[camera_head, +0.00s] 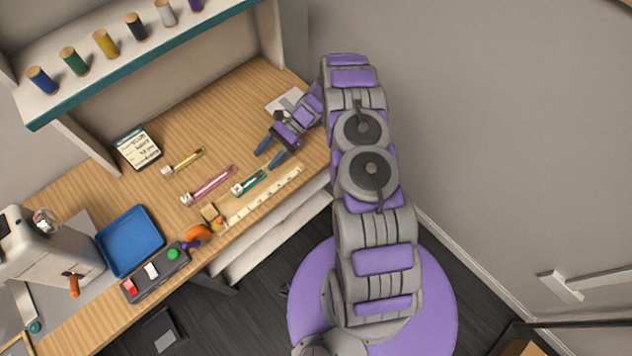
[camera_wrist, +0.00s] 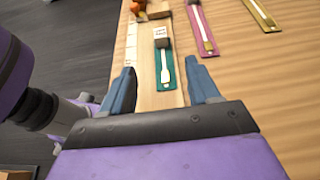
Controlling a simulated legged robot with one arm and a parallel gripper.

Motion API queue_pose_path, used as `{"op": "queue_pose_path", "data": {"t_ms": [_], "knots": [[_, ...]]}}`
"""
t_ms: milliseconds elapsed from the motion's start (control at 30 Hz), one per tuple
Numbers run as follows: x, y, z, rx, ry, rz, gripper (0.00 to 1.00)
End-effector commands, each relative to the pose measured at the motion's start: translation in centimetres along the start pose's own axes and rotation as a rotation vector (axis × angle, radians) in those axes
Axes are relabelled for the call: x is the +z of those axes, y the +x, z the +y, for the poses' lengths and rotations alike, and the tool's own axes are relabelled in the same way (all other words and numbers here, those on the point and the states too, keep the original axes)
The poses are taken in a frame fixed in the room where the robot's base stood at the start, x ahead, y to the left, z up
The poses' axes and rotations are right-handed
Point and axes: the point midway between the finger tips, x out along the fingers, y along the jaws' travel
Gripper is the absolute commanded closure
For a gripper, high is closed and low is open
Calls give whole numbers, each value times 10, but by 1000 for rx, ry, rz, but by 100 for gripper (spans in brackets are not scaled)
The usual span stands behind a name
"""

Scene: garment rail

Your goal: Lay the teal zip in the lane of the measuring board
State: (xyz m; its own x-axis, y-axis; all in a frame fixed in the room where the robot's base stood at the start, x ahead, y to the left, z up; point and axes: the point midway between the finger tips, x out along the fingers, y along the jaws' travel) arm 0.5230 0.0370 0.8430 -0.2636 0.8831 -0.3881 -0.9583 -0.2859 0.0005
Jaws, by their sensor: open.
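The teal zip (camera_head: 249,183) lies flat on the wooden table, between the pink zip and the measuring board. In the wrist view the teal zip (camera_wrist: 165,75) lies ahead of the fingertips, roughly in line with the gap between them. My gripper (camera_head: 268,155) is open and empty, above the table to the upper right of the teal zip; its two blue fingers also show in the wrist view (camera_wrist: 167,88). The pale measuring board (camera_head: 262,196) with marks lies along the table's front edge. In the wrist view the board (camera_wrist: 131,45) is left of the teal zip, partly hidden by a finger.
A pink zip (camera_head: 208,186) and a yellow zip (camera_head: 184,162) lie beyond the teal one. An orange item (camera_head: 198,233) sits near the board's left end. A blue tray (camera_head: 130,241) and a sewing machine (camera_head: 45,250) stand further left. A shelf (camera_head: 130,62) with thread spools overhangs the back.

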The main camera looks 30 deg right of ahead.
Motion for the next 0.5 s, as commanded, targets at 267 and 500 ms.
{"op": "queue_pose_path", "data": {"t_ms": [267, 500], "knots": [[61, -18, 5, 73, -113, 82, 39], [132, -30, 27, 174, -250, 185, 39]]}}
